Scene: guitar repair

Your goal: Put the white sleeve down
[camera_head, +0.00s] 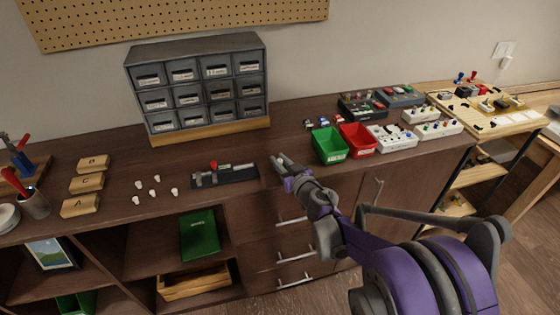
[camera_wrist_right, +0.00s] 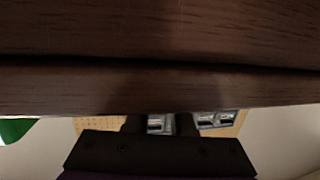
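Several small white pieces (camera_head: 152,192) stand on the dark worktop at the left in the head view. They may be sleeves, but they are too small to tell. My right gripper (camera_head: 281,162) is near the worktop's front edge, right of the white pieces and of a dark tool holder. Its fingers are apart, and no white sleeve shows between them. In the right wrist view, the gripper (camera_wrist_right: 160,124) has a gap between its two dark fingers, with drawer fronts seen through it. My left gripper is not in view.
The dark tool holder (camera_head: 224,176) lies left of my right gripper. A green bin (camera_head: 330,146) and red bin (camera_head: 358,139) stand to its right. A grey drawer cabinet (camera_head: 198,85) stands behind. Wooden blocks (camera_head: 81,207) are at the left. Worktop behind the gripper is clear.

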